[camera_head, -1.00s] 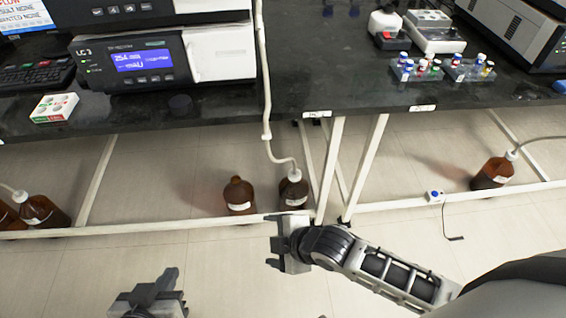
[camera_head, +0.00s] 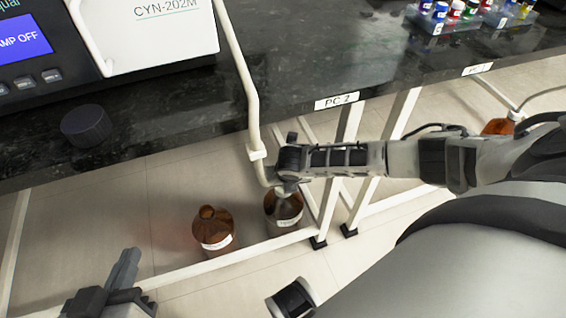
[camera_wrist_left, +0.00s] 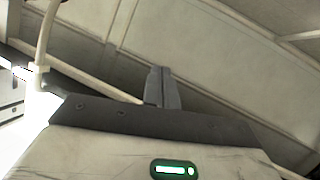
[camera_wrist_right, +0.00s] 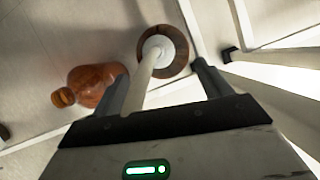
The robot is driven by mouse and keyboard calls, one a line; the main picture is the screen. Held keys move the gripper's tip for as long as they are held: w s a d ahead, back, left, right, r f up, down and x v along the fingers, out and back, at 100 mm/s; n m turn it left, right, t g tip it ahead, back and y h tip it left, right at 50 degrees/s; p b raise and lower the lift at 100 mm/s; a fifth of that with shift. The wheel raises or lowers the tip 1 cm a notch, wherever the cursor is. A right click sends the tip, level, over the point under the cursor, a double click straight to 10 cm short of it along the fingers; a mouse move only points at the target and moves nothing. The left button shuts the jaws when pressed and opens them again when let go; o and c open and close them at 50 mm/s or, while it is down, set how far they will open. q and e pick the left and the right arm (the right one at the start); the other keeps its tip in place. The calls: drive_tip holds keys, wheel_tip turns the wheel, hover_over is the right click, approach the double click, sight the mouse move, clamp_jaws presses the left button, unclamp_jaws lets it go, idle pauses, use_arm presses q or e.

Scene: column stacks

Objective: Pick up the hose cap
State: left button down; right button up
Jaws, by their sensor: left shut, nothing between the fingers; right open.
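The white hose cap (camera_wrist_right: 160,48) sits on a brown bottle (camera_wrist_right: 181,66) in the right wrist view, with the pale hose (camera_wrist_right: 140,82) running out of it. My right gripper (camera_wrist_right: 159,76) is open, and the hose passes between its spread fingers. The cap lies just beyond the fingertips; I cannot tell the exact gap. In the head view my right gripper (camera_head: 285,186) is over the hose bottle (camera_head: 284,214) and hides the cap. My left gripper (camera_head: 128,268) is shut and empty at lower left; its closed fingers (camera_wrist_left: 161,75) show in the left wrist view.
A second brown bottle (camera_head: 213,232) stands just left of the hose bottle, close to the right gripper's finger. White bench legs (camera_head: 345,150) and a floor-level bar (camera_head: 190,270) are near.

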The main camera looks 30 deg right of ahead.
drive_tip(key=b+x, duration=0.4)
drive_tip(key=x, duration=0.2)
drive_tip(key=shift+w+f, duration=0.1)
drive_tip(key=shift+w, duration=0.15)
drive_tip(key=shift+w+d+f, duration=0.1)
drive_tip(key=shift+w+f, duration=0.1)
drive_tip(key=shift+f, duration=0.25)
use_arm(q)
drive_tip(key=shift+w+d+r+n+t+h, duration=0.3)
drive_tip(key=shift+d+r+n+t+h, duration=0.4)
drive_tip(key=shift+r+n+h, duration=0.1)
use_arm(e)
drive_tip(key=shift+r, duration=0.1)
drive_tip(key=c, duration=1.1)
